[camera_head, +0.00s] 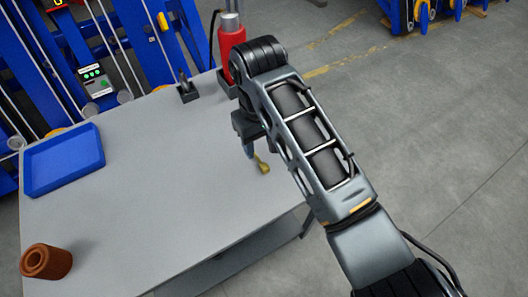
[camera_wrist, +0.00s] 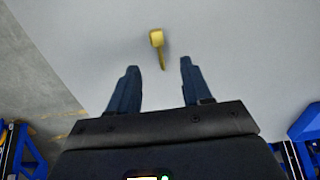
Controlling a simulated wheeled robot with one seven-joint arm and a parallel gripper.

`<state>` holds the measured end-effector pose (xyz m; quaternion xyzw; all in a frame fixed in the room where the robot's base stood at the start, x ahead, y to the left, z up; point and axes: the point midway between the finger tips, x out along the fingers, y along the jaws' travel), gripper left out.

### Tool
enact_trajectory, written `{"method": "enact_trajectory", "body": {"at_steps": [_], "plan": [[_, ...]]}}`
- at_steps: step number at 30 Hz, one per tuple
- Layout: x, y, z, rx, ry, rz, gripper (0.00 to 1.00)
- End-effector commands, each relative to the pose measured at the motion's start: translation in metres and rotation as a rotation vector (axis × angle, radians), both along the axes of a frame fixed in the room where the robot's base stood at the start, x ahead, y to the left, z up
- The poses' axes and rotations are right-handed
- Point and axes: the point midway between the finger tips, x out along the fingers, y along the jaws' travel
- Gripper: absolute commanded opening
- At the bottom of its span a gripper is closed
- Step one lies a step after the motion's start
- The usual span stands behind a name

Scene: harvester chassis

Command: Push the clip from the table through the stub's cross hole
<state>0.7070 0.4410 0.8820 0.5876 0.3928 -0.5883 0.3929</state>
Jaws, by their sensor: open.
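The clip (camera_head: 262,166) is a small yellow piece lying on the grey table (camera_head: 150,185), near its right edge. In the wrist view the clip (camera_wrist: 157,41) has a wide head on the far side and a thin shank pointing towards me. My gripper (camera_head: 250,150) is open and points down close to the clip; in the wrist view its fingertips (camera_wrist: 160,66) stand either side of the shank's line, with nothing gripped.
A small black stand with an upright pin (camera_head: 187,90) is at the table's back edge. A blue tray (camera_head: 63,160) lies at the left, and a brown hollow cylinder (camera_head: 46,261) at the front left. The table's middle is clear.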

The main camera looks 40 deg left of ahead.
Motion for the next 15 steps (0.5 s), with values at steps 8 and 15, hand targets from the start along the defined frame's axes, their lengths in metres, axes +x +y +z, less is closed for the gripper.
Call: {"method": "enact_trajectory", "body": {"at_steps": [8,15], "plan": [[-0.001,-0.004,-0.028,-0.003,0.001,-0.001,0.49],[-0.001,-0.009,-0.062,-0.003,0.001,0.000,0.49]]}}
